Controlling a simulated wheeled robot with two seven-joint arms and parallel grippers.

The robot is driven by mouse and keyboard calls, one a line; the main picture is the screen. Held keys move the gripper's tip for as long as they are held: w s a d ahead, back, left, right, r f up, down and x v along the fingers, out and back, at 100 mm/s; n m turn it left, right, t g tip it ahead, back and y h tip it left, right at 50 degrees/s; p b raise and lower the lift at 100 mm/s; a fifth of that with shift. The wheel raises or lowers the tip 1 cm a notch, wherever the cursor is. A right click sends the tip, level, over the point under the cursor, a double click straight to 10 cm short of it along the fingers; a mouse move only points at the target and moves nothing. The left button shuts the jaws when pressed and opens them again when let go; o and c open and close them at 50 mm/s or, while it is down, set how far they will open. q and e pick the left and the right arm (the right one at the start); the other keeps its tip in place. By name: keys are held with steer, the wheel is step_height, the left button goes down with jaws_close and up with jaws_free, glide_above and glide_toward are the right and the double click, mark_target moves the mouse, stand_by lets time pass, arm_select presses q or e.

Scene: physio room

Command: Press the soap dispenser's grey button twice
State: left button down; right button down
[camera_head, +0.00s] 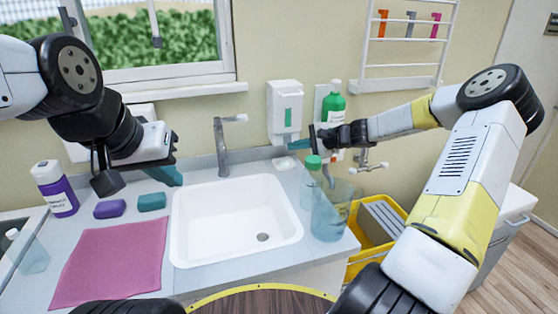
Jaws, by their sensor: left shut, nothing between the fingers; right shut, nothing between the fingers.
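The soap dispenser (285,104) is a white wall unit with a green strip on its front, behind the right side of the sink. I cannot clearly make out its grey button; its lower end is close to my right gripper. My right gripper (298,144) reaches in from the right and is shut and empty, its teal fingertips at the dispenser's lower right. I cannot tell whether they touch it. My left gripper (165,176) is shut and empty, held above the counter left of the sink.
A white sink (235,220) with a tap (221,147) fills the middle. A green bottle (332,102) hangs on the wall right of the dispenser.

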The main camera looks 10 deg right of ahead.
steer(key=shift+s+d, duration=0.25)
steer(key=shift+s, duration=0.9)
steer(key=shift+s+d, duration=0.2)
steer(key=shift+s, duration=0.9)
